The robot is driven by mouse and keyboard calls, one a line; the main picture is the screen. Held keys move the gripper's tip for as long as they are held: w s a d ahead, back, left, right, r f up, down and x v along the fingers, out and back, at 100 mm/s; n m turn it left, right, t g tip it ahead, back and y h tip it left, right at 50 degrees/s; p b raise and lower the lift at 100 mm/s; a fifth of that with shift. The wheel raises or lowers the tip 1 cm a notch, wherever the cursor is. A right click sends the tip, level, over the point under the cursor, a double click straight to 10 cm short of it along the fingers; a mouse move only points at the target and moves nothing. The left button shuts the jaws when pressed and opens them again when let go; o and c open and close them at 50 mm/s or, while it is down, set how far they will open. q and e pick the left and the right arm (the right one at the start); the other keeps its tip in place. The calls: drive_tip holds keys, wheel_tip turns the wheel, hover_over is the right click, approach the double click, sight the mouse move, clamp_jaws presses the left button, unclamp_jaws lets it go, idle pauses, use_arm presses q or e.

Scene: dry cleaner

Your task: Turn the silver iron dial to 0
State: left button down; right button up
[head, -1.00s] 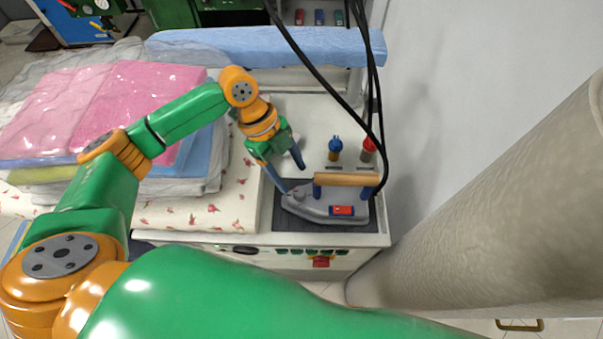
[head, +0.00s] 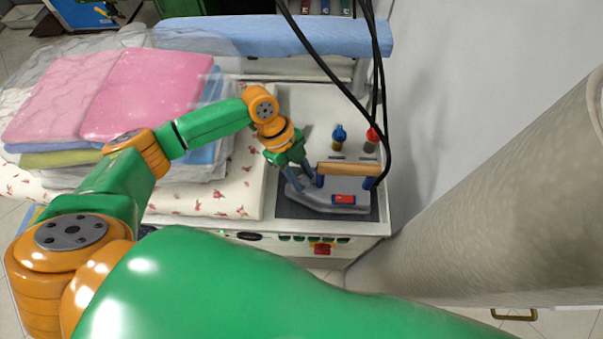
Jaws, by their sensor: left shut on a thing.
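The silver iron (head: 316,200) lies on a dark rest pad (head: 290,211) at the right end of the ironing table. It has a wooden handle (head: 350,169) on blue posts and a red panel (head: 344,199) on its near side. My left gripper (head: 304,184) reaches down at the left of the handle, its blue fingertips at the top of the iron's body. It is shut on the iron's dial, which the fingers hide. The dial's marks and setting cannot be read. My right gripper is not in view.
Black cables (head: 334,75) hang down behind the iron. A blue-capped bottle (head: 338,138) and a red-capped one (head: 371,140) stand behind the handle. Folded, wrapped laundry (head: 150,92) is piled at the left. A wall and a thick grey column (head: 520,190) close off the right.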

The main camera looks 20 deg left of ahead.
use_arm(q)
drive_tip(key=shift+s+r+n+p, duration=0.1)
drive_tip(key=shift+r+n+p, duration=0.1)
drive_tip(key=shift+n+p, duration=0.75)
drive_tip(key=shift+n+t+p, duration=0.6)
drive_tip(key=shift+n+p, duration=0.05)
drive_tip(key=shift+p, duration=0.4)
drive_tip(key=shift+n+t+p, duration=0.3)
drive_tip(key=shift+n+p, duration=0.3)
drive_tip(key=shift+n, duration=0.3)
drive_tip(key=n, duration=0.1)
drive_tip(key=n+t, duration=0.1)
drive_tip(key=shift+d+f+n+y+p, duration=0.1)
drive_tip(key=shift+f+n+y+p, duration=0.1)
drive_tip(key=shift+n+y+p, duration=0.15)
drive_tip(key=n+t, duration=0.1)
drive_tip(key=n, duration=0.2)
drive_tip(key=n+t+y, duration=0.1)
drive_tip(key=n, duration=0.2)
drive_tip(key=shift+s+y, duration=0.1)
drive_tip(key=shift+y, duration=0.15)
drive_tip(key=c, duration=0.5)
unclamp_jaws()
